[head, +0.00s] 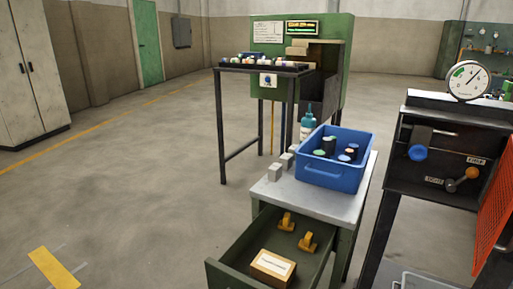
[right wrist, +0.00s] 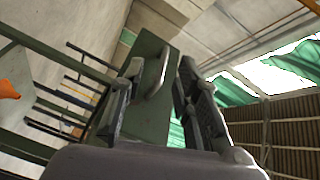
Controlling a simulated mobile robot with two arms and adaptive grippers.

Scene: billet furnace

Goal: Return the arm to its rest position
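Neither arm nor gripper shows in the head view. In the right wrist view my right gripper (right wrist: 161,70) is open, with its two dark fingers apart. A green panel with a pale bar handle (right wrist: 157,76) shows between the fingers. I cannot tell how far away the handle is, but the fingers are not closed on it. In the head view a green drawer (head: 235,270) stands open under the metal-topped bench. It holds two yellow-orange pieces (head: 308,242) and a cardboard box (head: 272,266). My left gripper is in no view.
A blue crate (head: 333,178) with several cylinders stands on the bench (head: 283,197), beside a teal bottle (head: 307,125) and small grey blocks. A dark furnace unit (head: 445,135) with a gauge (head: 467,80) is at right. Open floor lies to the left.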

